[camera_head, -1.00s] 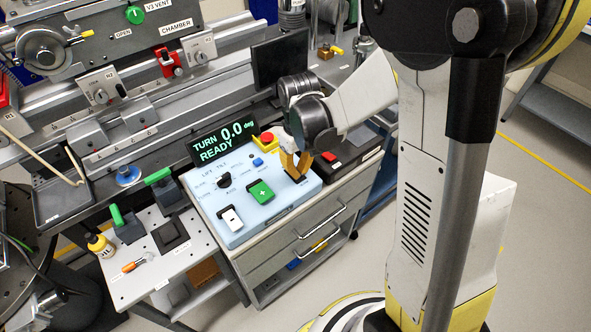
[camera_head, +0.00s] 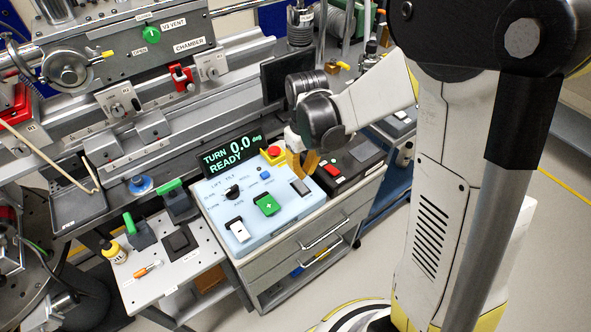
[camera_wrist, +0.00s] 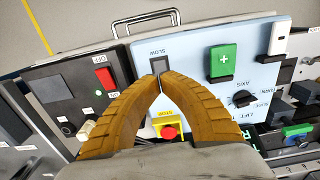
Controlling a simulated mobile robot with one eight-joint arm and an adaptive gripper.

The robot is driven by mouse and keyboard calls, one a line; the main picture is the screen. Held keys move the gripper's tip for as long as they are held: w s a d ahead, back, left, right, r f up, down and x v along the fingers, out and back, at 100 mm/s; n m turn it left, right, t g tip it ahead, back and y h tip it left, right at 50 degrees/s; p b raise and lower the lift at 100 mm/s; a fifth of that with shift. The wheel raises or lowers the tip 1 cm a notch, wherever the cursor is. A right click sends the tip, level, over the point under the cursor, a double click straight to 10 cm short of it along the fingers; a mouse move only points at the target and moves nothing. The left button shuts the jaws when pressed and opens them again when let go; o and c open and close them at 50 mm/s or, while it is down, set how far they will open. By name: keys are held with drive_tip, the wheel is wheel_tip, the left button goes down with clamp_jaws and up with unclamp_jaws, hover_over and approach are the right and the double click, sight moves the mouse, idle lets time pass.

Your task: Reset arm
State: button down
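My gripper (camera_head: 303,168) hangs above the right end of a light blue control box (camera_head: 232,215). In the wrist view its two yellow-brown fingers (camera_wrist: 160,78) curve together and their tips nearly meet, with nothing held between them. A grey rocker key marked SLOW (camera_wrist: 160,64) lies just beyond the tips. It also shows uncovered in the head view (camera_head: 300,187). A green plus key (camera_head: 267,205), a white key (camera_head: 238,230) and a black knob (camera_head: 233,191) sit on the box. The display (camera_head: 231,156) reads TURN 0.0 deg, READY.
A black monitor (camera_head: 289,78) stands close behind my wrist.

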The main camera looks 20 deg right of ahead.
drive_tip(key=s+r+m+t, duration=0.3)
drive_tip(key=s+r+t, duration=0.4)
drive_tip(key=s+r, duration=0.5)
wheel_tip(320, 180, up, 4)
drive_tip(key=shift+s+f+m, duration=0.15)
drive_tip(key=shift+s+m, duration=0.15)
drive_tip(key=shift+s, duration=0.1)
idle(1.4)
